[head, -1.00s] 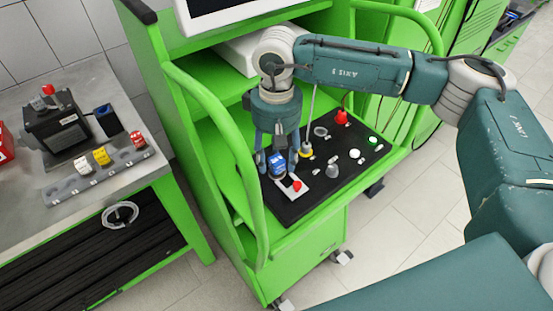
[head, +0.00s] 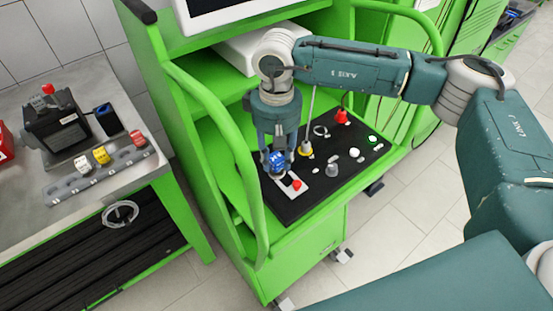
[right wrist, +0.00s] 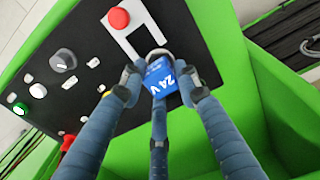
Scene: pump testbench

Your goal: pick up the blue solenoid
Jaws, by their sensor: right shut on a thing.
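The blue solenoid (head: 276,161) is a small blue block on the black panel of the green cart, just behind a white plate with a red button. In the right wrist view the solenoid (right wrist: 163,77) shows "24 V" lettering. My right gripper (head: 277,158) comes down on it from above. Its three blue-grey fingers are shut on the solenoid, and they also show around it in the right wrist view (right wrist: 160,88). I cannot tell whether the solenoid still touches the panel. My left gripper is not in view.
The black panel (head: 310,197) bears a red button (head: 296,184), a red emergency knob (head: 341,117), a yellow-based lever (head: 305,149) and several knobs. Green cart rails (head: 225,140) stand close to the left. A grey bench (head: 120,178) with a black device (head: 58,128) stands further left.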

